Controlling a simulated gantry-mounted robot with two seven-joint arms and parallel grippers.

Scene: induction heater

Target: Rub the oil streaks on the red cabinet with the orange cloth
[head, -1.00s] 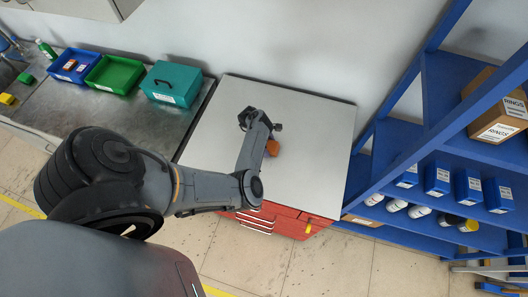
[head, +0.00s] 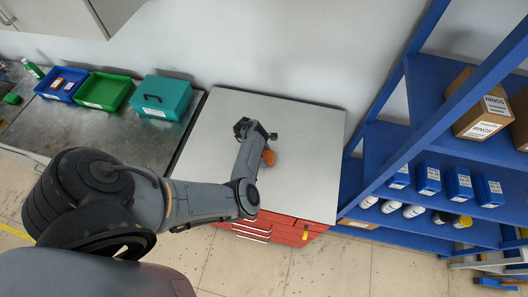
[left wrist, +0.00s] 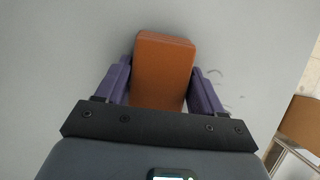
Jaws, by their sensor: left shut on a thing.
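The red cabinet (head: 290,233) has a grey top (head: 300,130) and stands in the middle of the head view. My left gripper (left wrist: 163,85) is shut on the orange cloth (left wrist: 163,60), which looks like a folded block between the purple fingers. The cloth also shows in the head view (head: 268,158), over the cabinet top. Whether it touches the surface I cannot tell. Faint dark curved streaks (left wrist: 225,104) show on the grey top just right of the fingers in the left wrist view. My right gripper is not in view.
A metal bench (head: 60,125) at left carries a blue bin (head: 62,84), a green bin (head: 103,91) and a teal box (head: 162,98). A blue shelf (head: 425,110) with cartons and bottles stands close on the right. Much of the cabinet top is clear.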

